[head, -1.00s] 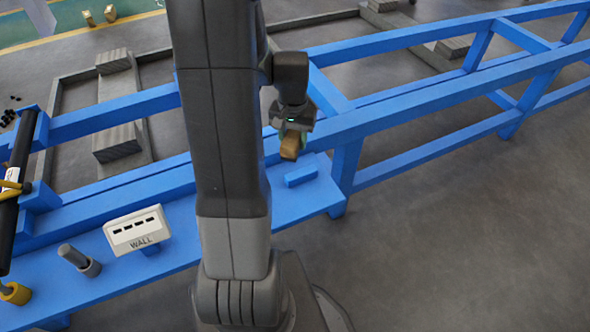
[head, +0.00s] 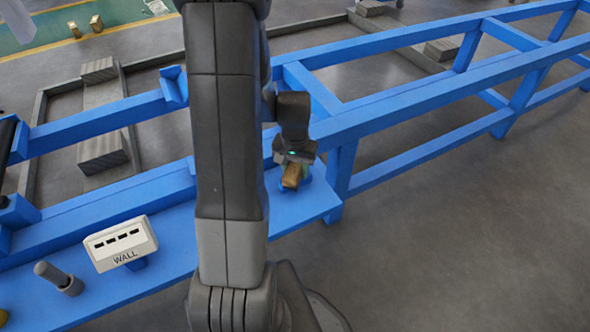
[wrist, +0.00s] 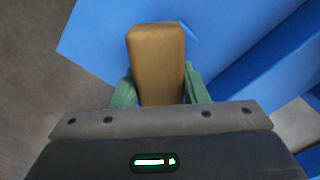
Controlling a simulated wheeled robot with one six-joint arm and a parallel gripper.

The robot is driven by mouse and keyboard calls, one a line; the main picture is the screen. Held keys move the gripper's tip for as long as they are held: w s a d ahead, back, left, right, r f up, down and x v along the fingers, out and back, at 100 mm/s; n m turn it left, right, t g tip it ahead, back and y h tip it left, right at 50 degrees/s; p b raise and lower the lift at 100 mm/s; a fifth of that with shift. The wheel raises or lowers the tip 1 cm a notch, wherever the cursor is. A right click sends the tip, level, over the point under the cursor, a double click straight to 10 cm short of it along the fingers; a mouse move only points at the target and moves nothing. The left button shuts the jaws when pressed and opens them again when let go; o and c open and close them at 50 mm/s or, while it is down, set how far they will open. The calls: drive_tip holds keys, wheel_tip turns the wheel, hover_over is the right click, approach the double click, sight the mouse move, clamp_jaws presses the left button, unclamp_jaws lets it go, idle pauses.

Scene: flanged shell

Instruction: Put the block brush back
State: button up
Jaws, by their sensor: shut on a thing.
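The block brush (head: 292,176) is a small tan wooden block held in my gripper (head: 294,172). In the wrist view the block brush (wrist: 157,62) stands out between the green fingers of my gripper (wrist: 160,90), which are shut on its sides. In the head view it is over the right end of the blue shelf (head: 310,206), in front of the small raised blue holder there. The holder is mostly hidden behind the brush and gripper. Bristles do not show, and I cannot tell whether the brush touches the holder or shelf.
A white box marked WALL (head: 120,243) and a grey peg in a socket (head: 58,278) stand on the shelf to the left. Blue frame rails (head: 430,106) run behind the gripper. Open grey floor (head: 460,250) lies to the right.

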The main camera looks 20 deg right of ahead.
sight(295, 165)
drive_tip(key=o, duration=0.5)
drive_tip(key=shift+f, duration=0.15)
drive_tip(key=o, duration=0.5)
drive_tip(key=shift+c, duration=0.2)
wheel_tip(295, 165, up, 12)
drive_tip(key=p, duration=0.2)
drive_tip(key=shift+r+p, duration=0.25)
drive_tip(key=shift+p, duration=0.1)
